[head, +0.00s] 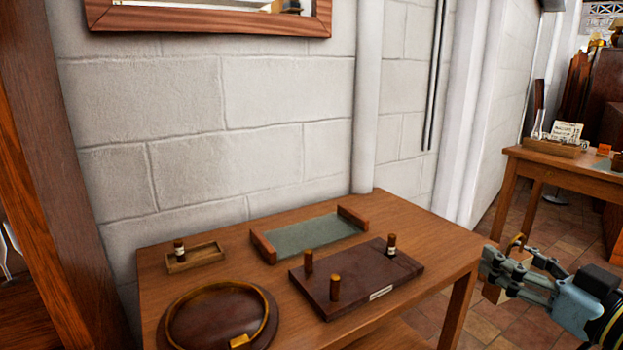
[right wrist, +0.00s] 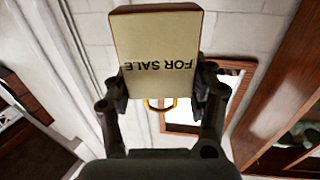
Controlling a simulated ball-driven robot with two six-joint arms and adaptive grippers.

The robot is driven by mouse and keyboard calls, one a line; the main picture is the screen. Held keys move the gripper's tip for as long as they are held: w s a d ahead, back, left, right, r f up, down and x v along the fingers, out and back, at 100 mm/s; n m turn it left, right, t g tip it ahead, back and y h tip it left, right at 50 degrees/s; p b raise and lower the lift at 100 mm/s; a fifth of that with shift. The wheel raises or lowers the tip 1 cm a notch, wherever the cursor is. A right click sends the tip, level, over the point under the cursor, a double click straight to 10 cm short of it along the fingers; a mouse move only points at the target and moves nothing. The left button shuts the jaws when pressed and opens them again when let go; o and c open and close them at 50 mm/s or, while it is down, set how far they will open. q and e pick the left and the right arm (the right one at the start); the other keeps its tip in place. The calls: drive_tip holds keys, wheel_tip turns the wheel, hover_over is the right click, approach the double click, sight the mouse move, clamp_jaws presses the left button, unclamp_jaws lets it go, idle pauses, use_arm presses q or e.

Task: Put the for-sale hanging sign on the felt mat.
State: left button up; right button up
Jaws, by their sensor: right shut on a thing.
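The for-sale hanging sign (right wrist: 158,35) is a pale block with black "FOR SALE" lettering, upside down in the right wrist view. My right gripper (right wrist: 160,85) is shut on it, one finger at each side. A yellow hanging loop (right wrist: 160,104) shows below the sign there. In the head view my right gripper (head: 506,270) is beyond the table's right edge, and the sign (head: 494,291) is partly hidden by the fingers. The felt mat (head: 312,237) is a green rectangle with wooden end bars, bare, at the table's back. My left gripper is out of view.
On the wooden table (head: 420,215) stand a dark board (head: 355,275) with several short pegs, a round brown tray (head: 215,325) with a gold rim, and a small wooden tray (head: 196,257) holding a peg. A wall rises behind. Another table (head: 540,162) stands far right.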

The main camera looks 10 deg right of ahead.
drive_tip(key=s+a+r+n+g+y, duration=0.25)
drive_tip(key=a+r+y, duration=0.25)
drive_tip(key=a+r, duration=0.85)
wheel_tip(320, 180, down, 7)
drive_tip(key=a+b, duration=0.1)
drive_tip(key=b, duration=0.4)
drive_tip(key=shift+w+a+n+t, duration=0.15)
drive_tip(key=shift+a+n+t, duration=0.1)
drive_tip(key=shift+n+t, duration=0.1)
